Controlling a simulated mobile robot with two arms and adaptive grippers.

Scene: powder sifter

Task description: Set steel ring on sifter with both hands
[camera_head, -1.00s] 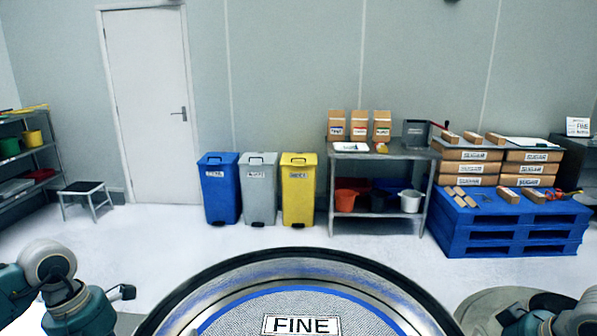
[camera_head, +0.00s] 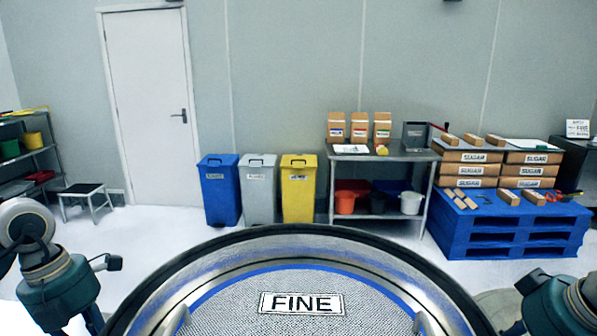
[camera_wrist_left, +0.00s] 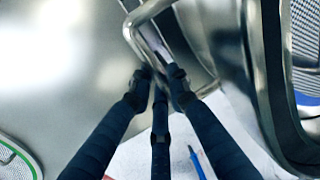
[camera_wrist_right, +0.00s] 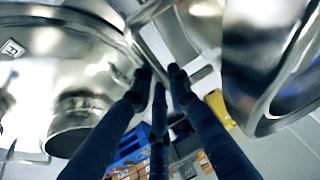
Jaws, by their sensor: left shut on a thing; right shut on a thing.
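The steel ring (camera_head: 300,246) fills the bottom of the head view, with a dark outer edge, a blue inner band and grey mesh labelled FINE. Its curved side also shows at the right of the left wrist view (camera_wrist_left: 262,75) and of the right wrist view (camera_wrist_right: 270,70). My left gripper (camera_wrist_left: 160,76) is shut on a metal loop handle at the ring's side. My right gripper (camera_wrist_right: 160,78) is shut on the opposite handle. Shiny steel bodywork with a round spout (camera_wrist_right: 75,122), apparently the sifter, shows in the right wrist view. The ring's seating on it is hidden.
A round mesh screen with a green rim (camera_wrist_left: 14,160) shows in the left wrist view. Beyond the ring are blue, grey and yellow bins (camera_head: 298,190), a steel table (camera_head: 385,158) and a blue pallet (camera_head: 510,232) with sugar boxes. White floor lies between.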

